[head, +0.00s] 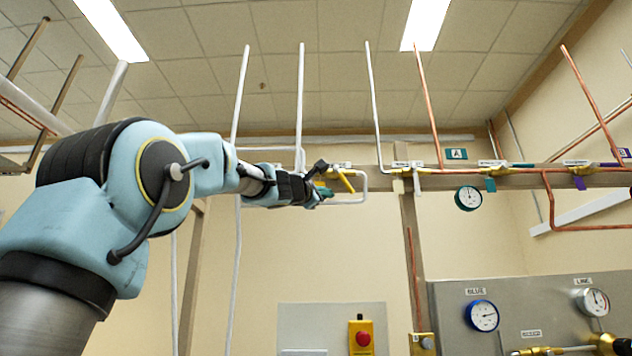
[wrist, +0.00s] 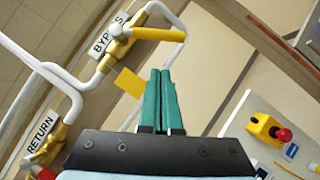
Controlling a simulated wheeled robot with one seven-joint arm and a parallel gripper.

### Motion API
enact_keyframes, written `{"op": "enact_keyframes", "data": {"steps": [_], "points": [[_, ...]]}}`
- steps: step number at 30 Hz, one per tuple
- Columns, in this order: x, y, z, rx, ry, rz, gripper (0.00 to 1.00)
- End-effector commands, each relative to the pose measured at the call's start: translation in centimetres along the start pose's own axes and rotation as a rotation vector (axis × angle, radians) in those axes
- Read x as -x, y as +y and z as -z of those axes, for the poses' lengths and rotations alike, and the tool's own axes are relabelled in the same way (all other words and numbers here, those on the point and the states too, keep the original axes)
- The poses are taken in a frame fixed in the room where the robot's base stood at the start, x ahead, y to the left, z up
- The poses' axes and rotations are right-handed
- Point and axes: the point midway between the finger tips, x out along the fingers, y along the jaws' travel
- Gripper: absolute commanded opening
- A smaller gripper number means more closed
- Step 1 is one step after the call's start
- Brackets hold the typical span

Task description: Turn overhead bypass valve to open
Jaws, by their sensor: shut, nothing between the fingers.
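The bypass valve has a brass body (wrist: 118,48) on a white pipe loop beside a BYPASS label (wrist: 108,33). Its yellow lever (wrist: 155,34) points right in the wrist view, at an angle to the pipe. In the head view the yellow lever (head: 345,181) slants on the overhead pipe, just right of my gripper (head: 322,193). In the wrist view my gripper (wrist: 160,72) has its teal fingers together and empty. The fingertips appear below the lever in that picture, with a visible gap. A yellow tag (wrist: 130,82) hangs between the valve and the fingers.
A RETURN valve (wrist: 48,140) with a red handle is at lower left in the wrist view. A red button on a yellow box (head: 361,337) is on the wall. A teal gauge (head: 468,198) and copper pipes (head: 430,110) are to the right.

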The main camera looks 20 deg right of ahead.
Motion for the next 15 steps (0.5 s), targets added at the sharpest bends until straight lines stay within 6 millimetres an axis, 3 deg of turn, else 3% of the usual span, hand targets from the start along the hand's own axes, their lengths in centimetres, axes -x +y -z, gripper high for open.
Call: {"op": "enact_keyframes", "data": {"steps": [1,4,15], "points": [[-0.7,0.5,-1.1,0.000,-0.003,0.001,0.00],[-1.5,0.3,-2.0,0.001,-0.003,0.001,0.00],[-2.3,0.0,-2.7,-0.001,-0.001,0.000,0.00]]}}
